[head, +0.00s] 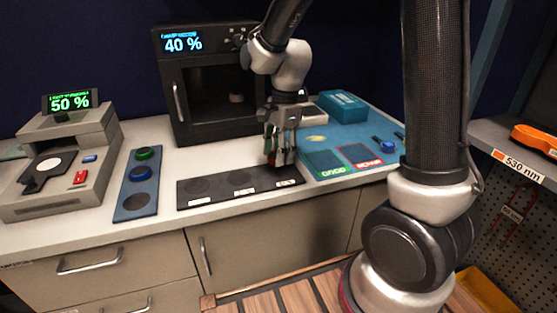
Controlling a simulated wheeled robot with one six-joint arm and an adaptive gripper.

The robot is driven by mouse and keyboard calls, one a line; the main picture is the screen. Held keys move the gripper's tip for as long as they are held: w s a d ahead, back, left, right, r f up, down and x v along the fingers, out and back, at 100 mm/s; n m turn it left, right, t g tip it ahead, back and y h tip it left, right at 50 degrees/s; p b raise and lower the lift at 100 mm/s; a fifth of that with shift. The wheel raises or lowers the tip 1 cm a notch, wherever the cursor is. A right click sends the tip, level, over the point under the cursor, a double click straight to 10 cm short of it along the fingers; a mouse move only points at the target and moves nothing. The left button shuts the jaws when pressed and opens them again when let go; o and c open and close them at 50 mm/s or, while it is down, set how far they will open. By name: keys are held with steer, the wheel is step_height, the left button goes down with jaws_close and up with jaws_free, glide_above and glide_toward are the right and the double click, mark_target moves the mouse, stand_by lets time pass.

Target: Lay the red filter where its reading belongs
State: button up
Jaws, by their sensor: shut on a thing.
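My gripper (281,160) points down over the right end of a black strip (216,193) with round places and small white labels too small to read. It is shut on the red filter (273,159), of which only a bit of red shows by the fingertips. I cannot tell whether the filter touches the strip. The left instrument's display (70,103) reads 50 % in green. The display (183,42) on the dark cabinet reads 40 % in blue.
A blue-grey strip (131,205) holds a green filter (149,153) and a blue filter (140,173). A blue mat (317,142) with a green-edged card (325,163) and a red-edged card (361,155) lies right of my gripper. A blue box (343,105) stands behind.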

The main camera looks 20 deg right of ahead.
steer(key=shift+f, duration=1.45)
steer(key=shift+f, duration=0.2)
steer(key=o, duration=1.1)
step_height(320, 180, up, 12)
steer(key=d, duration=0.2)
steer(key=s+d+r+n+t, duration=0.1)
steer(key=s+d+r+n, duration=0.1)
steer(key=s+d+n, duration=0.2)
steer(key=s+d+r+n+t+h, duration=0.1)
steer(key=s+d+r+n+t, duration=0.1)
steer(key=s+d+n, duration=0.2)
steer(key=s+d+r+n+t, duration=0.1)
steer(key=s+d+r+n, duration=0.1)
steer(key=s+d+n, duration=0.2)
steer(key=shift+s+d+n+t, duration=0.2)
steer(key=shift+s+n, duration=0.75)
steer(key=shift+s, duration=0.85)
steer(key=shift+s+d+n+t, duration=0.15)
steer(key=shift+s+n, duration=0.8)
steer(key=shift+s, duration=0.8)
